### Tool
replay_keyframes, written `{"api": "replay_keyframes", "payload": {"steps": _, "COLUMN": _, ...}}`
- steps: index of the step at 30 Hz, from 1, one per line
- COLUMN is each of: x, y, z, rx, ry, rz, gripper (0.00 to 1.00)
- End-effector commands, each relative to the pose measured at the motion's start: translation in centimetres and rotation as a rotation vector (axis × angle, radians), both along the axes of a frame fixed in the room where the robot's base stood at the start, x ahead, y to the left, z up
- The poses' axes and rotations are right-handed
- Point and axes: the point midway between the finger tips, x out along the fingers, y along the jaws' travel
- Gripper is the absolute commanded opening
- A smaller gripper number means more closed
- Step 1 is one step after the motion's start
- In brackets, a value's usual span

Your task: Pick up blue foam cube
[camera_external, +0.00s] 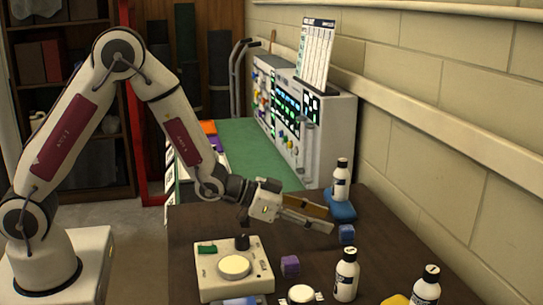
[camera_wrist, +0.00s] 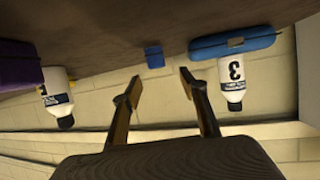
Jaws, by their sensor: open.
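The blue foam cube (camera_external: 347,234) sits on the dark brown table, near the table's wall side. My gripper (camera_external: 330,219) is open and empty, reaching out sideways with its fingertips just left of the cube and apart from it. In the wrist view the cube (camera_wrist: 154,56) shows beyond the gap between the two fingertips (camera_wrist: 160,82). Nothing is between the fingers.
Another bottle (camera_external: 346,272), a purple cube (camera_external: 290,266) and a control box (camera_external: 212,268) are nearer the camera. The block wall (camera_external: 440,150) runs along the right.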

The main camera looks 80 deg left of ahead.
Motion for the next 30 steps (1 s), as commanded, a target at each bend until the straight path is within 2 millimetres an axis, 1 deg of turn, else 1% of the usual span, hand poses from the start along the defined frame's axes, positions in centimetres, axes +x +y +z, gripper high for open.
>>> {"api": "replay_keyframes", "payload": {"steps": 5, "x": 0.4, "y": -0.1, "z": -0.2, "rx": 0.0, "ry": 0.0, "rz": 0.0, "gripper": 0.43}}
{"api": "replay_keyframes", "payload": {"steps": 12, "x": 1.9, "y": -0.5, "z": -0.8, "rx": 0.001, "ry": 0.001, "rz": -0.001, "gripper": 0.43}}
{"api": "replay_keyframes", "payload": {"steps": 15, "x": 2.2, "y": -0.5, "z": -1.0, "rx": 0.0, "ry": 0.002, "rz": 0.0, "gripper": 0.43}}
{"api": "replay_keyframes", "payload": {"steps": 26, "x": 2.4, "y": -0.6, "z": -1.0, "rx": 0.0, "ry": 0.001, "rz": 0.0, "gripper": 0.43}}
{"api": "replay_keyframes", "payload": {"steps": 30, "x": 2.8, "y": -0.7, "z": -1.2, "rx": 0.001, "ry": 0.001, "rz": 0.0, "gripper": 0.43}}
